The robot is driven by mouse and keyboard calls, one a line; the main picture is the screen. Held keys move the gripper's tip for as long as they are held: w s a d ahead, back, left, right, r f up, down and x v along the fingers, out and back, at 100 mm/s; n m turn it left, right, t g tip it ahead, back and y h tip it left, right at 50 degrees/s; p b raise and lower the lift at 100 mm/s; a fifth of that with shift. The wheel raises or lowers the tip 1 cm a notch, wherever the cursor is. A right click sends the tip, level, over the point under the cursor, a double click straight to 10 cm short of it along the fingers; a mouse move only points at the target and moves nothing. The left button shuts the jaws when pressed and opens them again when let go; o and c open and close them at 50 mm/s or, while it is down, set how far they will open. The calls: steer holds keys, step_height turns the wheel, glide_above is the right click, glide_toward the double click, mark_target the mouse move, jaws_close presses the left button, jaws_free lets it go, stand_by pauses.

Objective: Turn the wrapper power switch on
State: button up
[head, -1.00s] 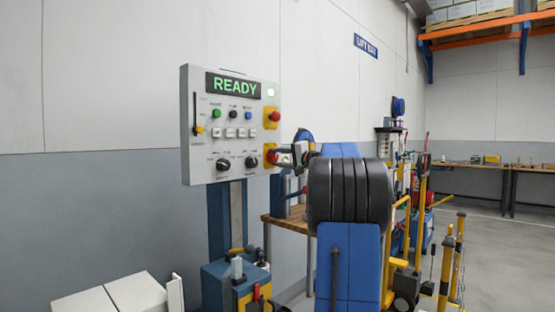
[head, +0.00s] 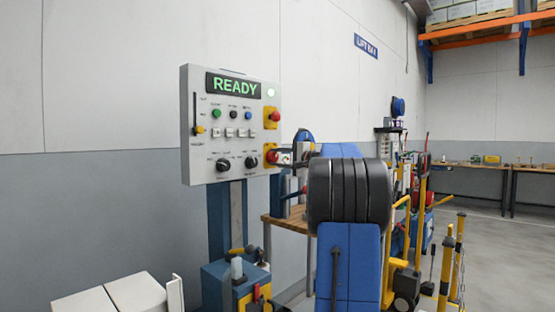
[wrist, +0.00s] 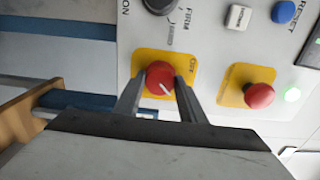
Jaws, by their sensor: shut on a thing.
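The power switch is a red round knob (wrist: 160,78) with a white pointer line on a yellow plate (wrist: 147,60). The word OFF shows on the plate beside it in the wrist view, and the pointer line slants away from that word, toward the lower right. In the head view the red knob (head: 271,157) sits at the panel's lower right edge. My gripper (wrist: 159,83) is shut on the knob, one finger on each side; it shows in the head view (head: 284,156) too. The grey control panel (head: 205,172) has a lit READY display (head: 234,86) and a lit green lamp (head: 271,93).
A red mushroom button (wrist: 260,95) on its own yellow plate is close to the switch. Black dials, small buttons and a slider cover the panel. A wooden bench (head: 283,222) stands behind my arm. White boxes (head: 115,295) are at lower left.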

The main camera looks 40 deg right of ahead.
steer(key=o, duration=1.1)
steer(key=shift+d, duration=0.1)
steer(key=shift+c, duration=0.2)
steer(key=s+d, duration=0.1)
steer(key=s, duration=1.6)
steer(key=shift+s+d, duration=0.15)
